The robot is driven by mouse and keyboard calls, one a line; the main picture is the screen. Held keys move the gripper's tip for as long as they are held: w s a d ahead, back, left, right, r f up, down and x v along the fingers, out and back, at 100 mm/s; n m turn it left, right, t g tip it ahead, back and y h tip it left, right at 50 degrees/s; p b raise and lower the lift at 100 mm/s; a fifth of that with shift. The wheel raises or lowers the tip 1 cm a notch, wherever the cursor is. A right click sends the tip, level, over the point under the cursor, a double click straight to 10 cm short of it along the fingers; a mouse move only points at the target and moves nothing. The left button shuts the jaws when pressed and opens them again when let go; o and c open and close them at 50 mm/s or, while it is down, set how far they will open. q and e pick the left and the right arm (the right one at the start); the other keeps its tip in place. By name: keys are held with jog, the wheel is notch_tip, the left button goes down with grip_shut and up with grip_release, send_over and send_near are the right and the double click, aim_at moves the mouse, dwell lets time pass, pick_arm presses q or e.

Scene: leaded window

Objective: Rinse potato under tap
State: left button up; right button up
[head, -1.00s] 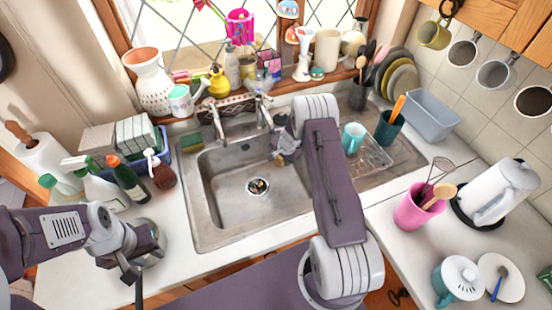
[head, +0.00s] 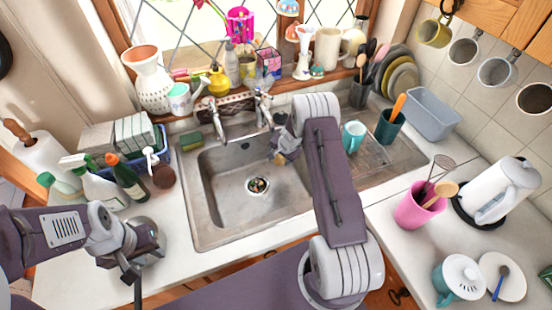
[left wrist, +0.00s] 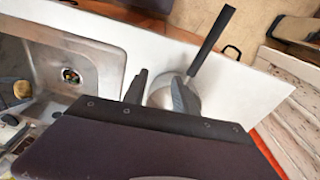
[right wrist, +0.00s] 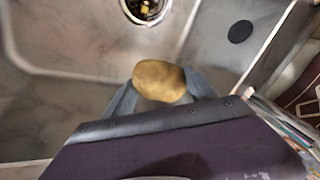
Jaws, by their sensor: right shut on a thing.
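The potato (right wrist: 160,82) is brown and held between the fingertips of my right gripper (right wrist: 155,90). In the head view my right gripper (head: 285,145) is over the back of the steel sink (head: 225,205), just below and right of the right-hand tap (head: 263,112); the potato shows there only as a small brown patch (head: 280,159). A second tap (head: 214,118) stands to the left. No water stream is clear.
A green-yellow sponge (head: 193,140) lies at the sink's back left corner. Bottles (head: 125,177) crowd the left counter. A turquoise mug (head: 352,136) and a dark cup (head: 389,127) stand on the drainer at right. The sink basin is otherwise free around its drain (head: 258,186).

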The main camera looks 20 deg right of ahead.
jog(key=shift+w+a+r, duration=0.1)
jog(key=shift+a, duration=0.1)
jog(key=shift+w+a+p, duration=0.2)
jog(key=shift+a+p, duration=0.15)
jog(key=shift+p, duration=0.1)
